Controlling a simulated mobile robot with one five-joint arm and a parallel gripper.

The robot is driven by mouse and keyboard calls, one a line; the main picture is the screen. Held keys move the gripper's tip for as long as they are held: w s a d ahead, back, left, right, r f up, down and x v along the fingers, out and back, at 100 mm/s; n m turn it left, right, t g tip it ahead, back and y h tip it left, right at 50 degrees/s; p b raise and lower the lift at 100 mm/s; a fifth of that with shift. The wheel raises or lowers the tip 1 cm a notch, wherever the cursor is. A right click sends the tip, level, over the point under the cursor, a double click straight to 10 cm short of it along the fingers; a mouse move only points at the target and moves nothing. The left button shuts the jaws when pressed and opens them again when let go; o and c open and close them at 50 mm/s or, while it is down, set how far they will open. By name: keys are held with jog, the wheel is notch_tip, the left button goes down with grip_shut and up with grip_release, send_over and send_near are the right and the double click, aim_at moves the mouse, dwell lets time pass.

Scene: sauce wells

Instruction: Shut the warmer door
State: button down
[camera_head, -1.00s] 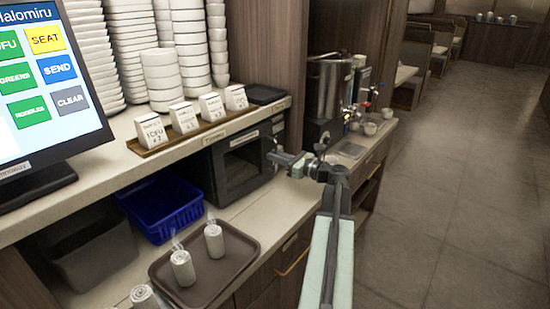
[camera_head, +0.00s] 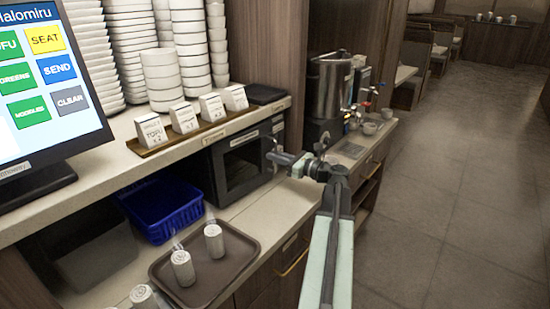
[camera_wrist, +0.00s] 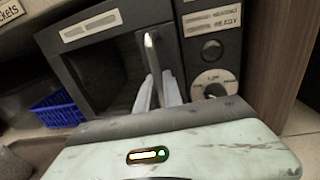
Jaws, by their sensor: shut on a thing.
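The warmer (camera_head: 238,168) is a dark box under the upper shelf, with a windowed door (camera_head: 243,163) on its front. In the wrist view the door (camera_wrist: 105,62) fills the left and middle, with a bright upright handle (camera_wrist: 152,52) near its right edge. My gripper (camera_head: 274,157) is at the handle. In the wrist view its pale fingers (camera_wrist: 160,88) are shut on the lower part of the handle. The door looks close to flush with the front, but I cannot tell whether a small gap is left. The fingers hide part of its lower edge.
A control panel (camera_wrist: 211,50) with a knob is right of the door. A blue basket (camera_head: 162,208) and a brown tray (camera_head: 232,268) with rolled towels stand left of the warmer. A metal urn (camera_head: 327,88) stands beyond. The floor at the right is clear.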

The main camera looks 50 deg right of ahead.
jog(key=w, duration=0.2)
jog(key=shift+w+d, duration=0.2)
jog(key=shift+w, duration=0.1)
jog(key=c, duration=1.5)
grip_release()
jog(key=s, duration=0.2)
jog(key=s+d, duration=0.1)
jog(key=s, duration=0.4)
jog(key=shift+s+d, duration=0.2)
jog(key=shift+s, duration=0.15)
